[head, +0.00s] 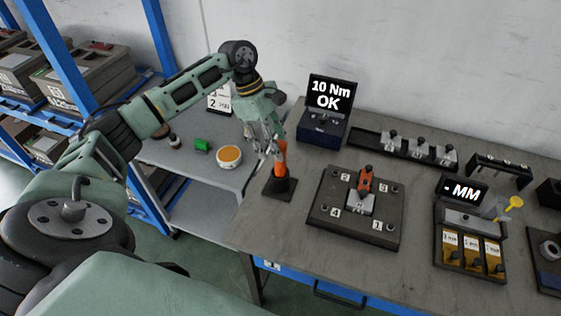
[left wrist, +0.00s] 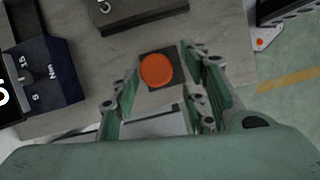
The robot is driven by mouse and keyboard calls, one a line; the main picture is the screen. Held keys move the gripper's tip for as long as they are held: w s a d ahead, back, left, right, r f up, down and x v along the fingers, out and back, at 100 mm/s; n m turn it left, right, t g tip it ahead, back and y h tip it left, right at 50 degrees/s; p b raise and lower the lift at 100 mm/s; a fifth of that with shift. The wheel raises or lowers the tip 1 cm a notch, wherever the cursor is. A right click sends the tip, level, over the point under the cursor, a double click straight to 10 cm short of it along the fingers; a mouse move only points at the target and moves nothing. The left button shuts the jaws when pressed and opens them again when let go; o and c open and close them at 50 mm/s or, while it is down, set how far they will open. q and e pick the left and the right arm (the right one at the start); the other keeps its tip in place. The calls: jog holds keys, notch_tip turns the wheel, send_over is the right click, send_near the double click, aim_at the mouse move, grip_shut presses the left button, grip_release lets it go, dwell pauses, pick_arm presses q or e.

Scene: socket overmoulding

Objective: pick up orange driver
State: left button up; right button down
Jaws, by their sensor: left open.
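The orange driver (head: 280,158) stands upright in a dark square stand (head: 279,188) near the left edge of the grey bench. My left gripper (head: 265,147) is over the top of the driver, pointing down. In the left wrist view the driver's round orange top (left wrist: 156,70) shows just beyond and between the open fingers of the gripper (left wrist: 165,85). The fingers appear apart from the driver. The gripper hides part of the driver's upper end in the head view. My right gripper is not in view.
A plate with numbered corners (head: 323,222) holds another orange-topped piece (head: 365,180) right of the driver. A torque display (head: 325,110) stands behind.

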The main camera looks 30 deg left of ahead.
aim_at(280, 166)
pick_arm(q)
jog(key=x, duration=0.1)
jog(key=p+x, duration=0.1)
jog(key=shift+w+d+f, duration=0.2)
jog(key=shift+w, duration=0.05)
jog(key=shift+d+f, duration=0.1)
jog(key=shift+f, duration=0.4)
grip_shut()
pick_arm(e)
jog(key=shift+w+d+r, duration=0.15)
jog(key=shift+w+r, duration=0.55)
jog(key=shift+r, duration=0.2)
